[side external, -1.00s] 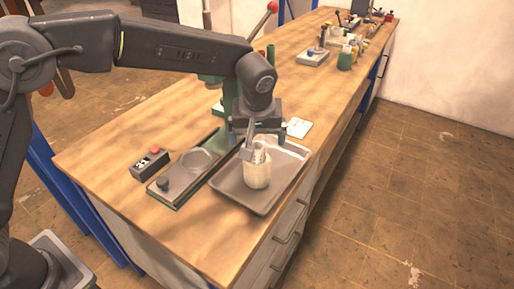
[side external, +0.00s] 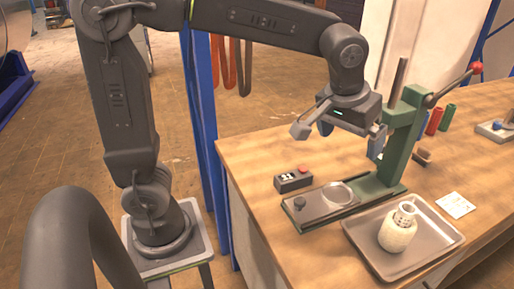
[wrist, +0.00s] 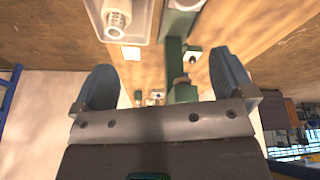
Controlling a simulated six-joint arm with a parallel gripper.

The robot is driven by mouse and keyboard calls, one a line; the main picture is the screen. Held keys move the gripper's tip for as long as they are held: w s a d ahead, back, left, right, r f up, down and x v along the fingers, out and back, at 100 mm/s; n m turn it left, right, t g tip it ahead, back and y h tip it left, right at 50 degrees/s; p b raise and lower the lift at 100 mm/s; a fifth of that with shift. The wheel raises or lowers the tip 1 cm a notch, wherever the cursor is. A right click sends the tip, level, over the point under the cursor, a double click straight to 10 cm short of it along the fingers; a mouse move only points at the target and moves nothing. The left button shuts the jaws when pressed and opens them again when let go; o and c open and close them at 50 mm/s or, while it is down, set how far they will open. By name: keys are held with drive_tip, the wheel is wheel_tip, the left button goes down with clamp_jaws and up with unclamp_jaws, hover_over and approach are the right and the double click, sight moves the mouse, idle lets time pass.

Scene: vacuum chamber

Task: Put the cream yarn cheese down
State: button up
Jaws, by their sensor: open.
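The cream yarn cheese (side external: 398,235), a pale wound package on a perforated tube, stands upright on the grey tray (side external: 362,238) at the right front of the bench. Its tube end also shows near the top of the wrist view (wrist: 118,19). My gripper (side external: 338,134) is raised over the bench, up and to the left of the cheese and apart from it. In the wrist view my gripper (wrist: 163,84) has its two blue-padded fingers wide apart with nothing between them.
A green press (side external: 398,135) with a red-knobbed lever stands behind the tray, close to my gripper. A flat plate with a ring (side external: 338,194) and a control box with a red button (side external: 293,181) lie left of the tray. A white card (side external: 455,204) lies to its right.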

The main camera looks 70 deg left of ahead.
drive_tip(key=s+a+f+m+t, duration=0.1)
drive_tip(key=s+a, duration=0.2)
drive_tip(key=s, duration=0.5)
drive_tip(key=s+a+f+m, duration=0.2)
drive_tip(key=s+a, duration=0.1)
drive_tip(key=s, duration=0.5)
drive_tip(key=shift+s+a+t+h, duration=0.15)
drive_tip(key=shift+a+t+h, duration=0.15)
drive_tip(key=shift+t, duration=0.1)
